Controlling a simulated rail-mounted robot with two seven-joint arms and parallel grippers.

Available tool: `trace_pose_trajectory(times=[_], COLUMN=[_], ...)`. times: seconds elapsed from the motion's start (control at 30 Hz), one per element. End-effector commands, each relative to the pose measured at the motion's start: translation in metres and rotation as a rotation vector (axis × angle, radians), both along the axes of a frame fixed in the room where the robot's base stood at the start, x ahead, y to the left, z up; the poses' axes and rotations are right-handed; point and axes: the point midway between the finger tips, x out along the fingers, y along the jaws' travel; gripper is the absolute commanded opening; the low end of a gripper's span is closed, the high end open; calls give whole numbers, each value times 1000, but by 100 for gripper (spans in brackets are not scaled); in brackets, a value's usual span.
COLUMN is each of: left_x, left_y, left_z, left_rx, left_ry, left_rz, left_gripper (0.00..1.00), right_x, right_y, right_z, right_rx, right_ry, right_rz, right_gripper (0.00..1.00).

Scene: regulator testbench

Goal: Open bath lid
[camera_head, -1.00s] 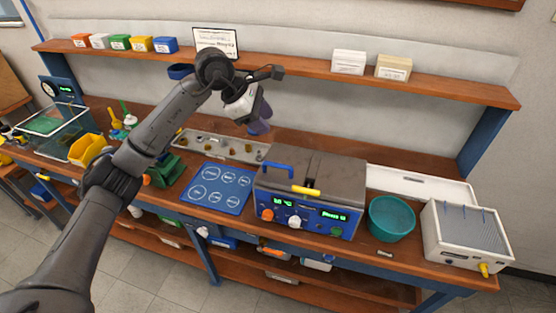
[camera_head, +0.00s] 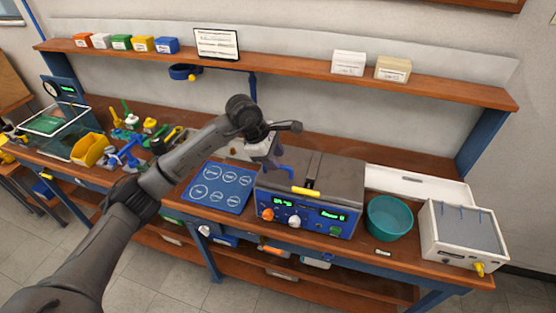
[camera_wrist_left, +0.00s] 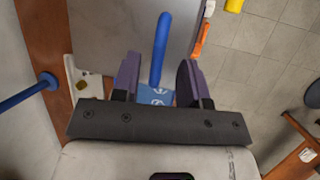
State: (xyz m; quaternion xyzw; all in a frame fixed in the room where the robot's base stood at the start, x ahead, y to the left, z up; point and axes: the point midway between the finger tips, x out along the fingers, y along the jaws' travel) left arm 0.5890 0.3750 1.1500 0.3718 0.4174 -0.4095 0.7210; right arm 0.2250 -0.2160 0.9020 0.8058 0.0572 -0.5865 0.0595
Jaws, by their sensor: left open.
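The bath (camera_head: 340,218) is a blue box with lit displays and knobs on its front. Its grey lid (camera_head: 340,178) lies flat and closed on top, with a yellow tab (camera_head: 306,191) at the front edge. A blue bar handle stands at the lid's left side, largely covered by my gripper in the head view. My left gripper (camera_head: 277,162) is open just above that handle. In the left wrist view, the blue handle (camera_wrist_left: 161,45) runs in toward the gap between the open fingers (camera_wrist_left: 156,82), over the grey lid (camera_wrist_left: 115,30); contact cannot be told. My right gripper is out of view.
A blue mat with white circles (camera_head: 221,188) lies left of the bath. A teal bowl (camera_head: 389,218) and a white unit (camera_head: 462,238) stand to its right. A shelf (camera_head: 290,65) runs above the bench. A yellow bin (camera_head: 90,150) is at left.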

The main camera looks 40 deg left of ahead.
Motion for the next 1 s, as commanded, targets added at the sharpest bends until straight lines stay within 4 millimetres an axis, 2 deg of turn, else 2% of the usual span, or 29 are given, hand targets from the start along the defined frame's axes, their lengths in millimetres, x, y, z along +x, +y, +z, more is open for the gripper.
trace_pose_trajectory(times=[0.23,0.67,1.0], left_x=[7,9,8], left_y=[-6,-7,-7], left_z=[-19,-23,-23], left_rx=[0,1,0], left_ry=[0,-2,-1], left_rz=[0,1,0], left_gripper=[40,39,7], right_x=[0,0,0], right_y=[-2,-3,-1], right_z=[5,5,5], right_rx=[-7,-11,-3], right_ry=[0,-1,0], right_rz=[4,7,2], right_gripper=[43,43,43])
